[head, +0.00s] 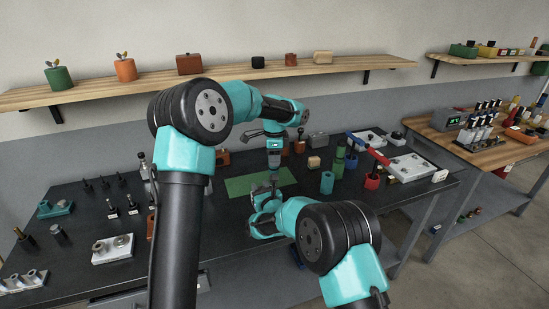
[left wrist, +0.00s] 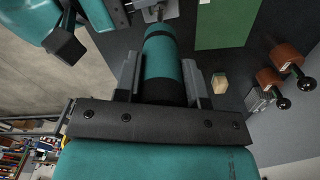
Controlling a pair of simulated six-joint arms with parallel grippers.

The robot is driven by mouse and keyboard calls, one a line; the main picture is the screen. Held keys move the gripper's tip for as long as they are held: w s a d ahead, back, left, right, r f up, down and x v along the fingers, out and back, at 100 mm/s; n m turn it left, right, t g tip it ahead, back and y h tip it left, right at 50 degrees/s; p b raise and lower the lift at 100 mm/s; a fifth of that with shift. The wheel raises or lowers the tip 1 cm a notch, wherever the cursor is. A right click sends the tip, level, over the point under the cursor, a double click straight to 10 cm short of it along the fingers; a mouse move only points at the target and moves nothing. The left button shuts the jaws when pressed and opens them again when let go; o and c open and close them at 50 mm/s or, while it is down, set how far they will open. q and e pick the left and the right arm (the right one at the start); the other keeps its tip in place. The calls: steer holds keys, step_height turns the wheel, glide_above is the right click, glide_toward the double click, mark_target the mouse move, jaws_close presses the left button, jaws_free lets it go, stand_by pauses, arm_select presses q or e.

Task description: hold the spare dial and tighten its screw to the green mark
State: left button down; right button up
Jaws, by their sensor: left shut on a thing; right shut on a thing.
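My left gripper (head: 273,140) points down over the green mat and is shut on a teal tool with a black band, seen in the left wrist view as a teal cylinder (left wrist: 165,55) between both fingers. A grey metal piece (left wrist: 157,11) shows at the tool's far end. No green mark can be made out on the dial.
The green mat (head: 240,186) lies on the dark table. Teal (head: 326,183) and red (head: 372,181) cylinders and a wooden block (head: 314,162) stand to its right. A pale block with two knobs (head: 113,248) is at front left.

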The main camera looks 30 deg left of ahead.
arm_select(q)
steer(key=shift+r, duration=1.1)
steer(key=shift+r, duration=2.5)
arm_select(e)
steer(key=o, duration=1.1)
steer(key=shift+o, duration=0.2)
steer(key=shift+d, duration=0.15)
steer(key=v, duration=1.1)
steer(key=shift+s+d, duration=0.25)
steer(key=shift+s, duration=0.1)
